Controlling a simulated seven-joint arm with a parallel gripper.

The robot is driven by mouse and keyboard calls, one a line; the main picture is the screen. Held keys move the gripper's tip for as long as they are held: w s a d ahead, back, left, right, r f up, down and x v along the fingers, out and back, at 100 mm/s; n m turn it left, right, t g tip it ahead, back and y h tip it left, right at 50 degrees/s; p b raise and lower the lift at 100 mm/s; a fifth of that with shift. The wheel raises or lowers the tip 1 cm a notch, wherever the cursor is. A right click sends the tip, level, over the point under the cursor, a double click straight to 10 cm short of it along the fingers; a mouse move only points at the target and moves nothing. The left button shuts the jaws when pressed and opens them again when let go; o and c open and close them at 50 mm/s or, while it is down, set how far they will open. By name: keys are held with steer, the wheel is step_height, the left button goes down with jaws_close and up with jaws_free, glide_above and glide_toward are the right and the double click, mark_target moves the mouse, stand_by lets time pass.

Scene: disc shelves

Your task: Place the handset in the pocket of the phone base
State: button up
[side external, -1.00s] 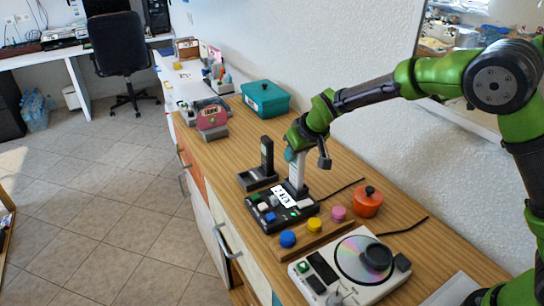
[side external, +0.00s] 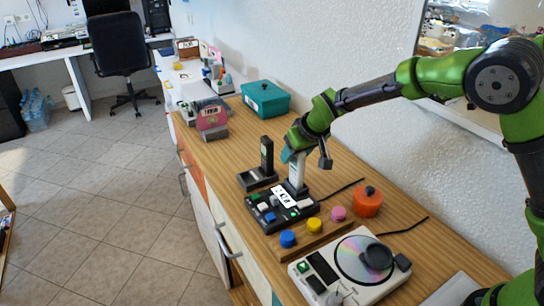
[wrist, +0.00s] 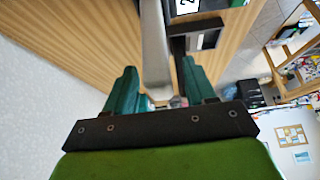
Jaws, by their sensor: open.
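The light grey handset (side external: 298,173) stands upright at the back of the black phone base (side external: 268,216), its lower end apparently in the pocket. The pocket itself is hidden. The base has a white display and several coloured buttons. My gripper (side external: 291,155) is over the handset's upper end. In the wrist view, the two teal fingers of my gripper (wrist: 160,88) stand apart on either side of the grey handset (wrist: 155,45), with gaps visible. A dark cradle (side external: 248,181) with a black upright piece stands behind the base; it also shows in the wrist view (wrist: 205,33).
In front are a wooden strip with blue (side external: 288,239), yellow and pink knobs, and a disc player (side external: 330,288). An orange pot (side external: 368,201) stands to the right. A teal box (side external: 266,99) is further back by the wall. Bare wood lies between box and cradle.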

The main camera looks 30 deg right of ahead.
steer(key=v, duration=1.2)
steer(key=s+d+r+m+y, duration=0.1)
steer(key=s+d+r, duration=0.2)
steer(key=s, duration=0.4)
steer(key=s+d+r+m+y, duration=0.1)
steer(key=s+d+r+m, duration=0.15)
steer(key=s, duration=0.45)
steer(key=s+d+f+t, duration=0.1)
steer(key=s, duration=1)
steer(key=shift+s+d+f, duration=0.2)
steer(key=shift+s+f, duration=0.1)
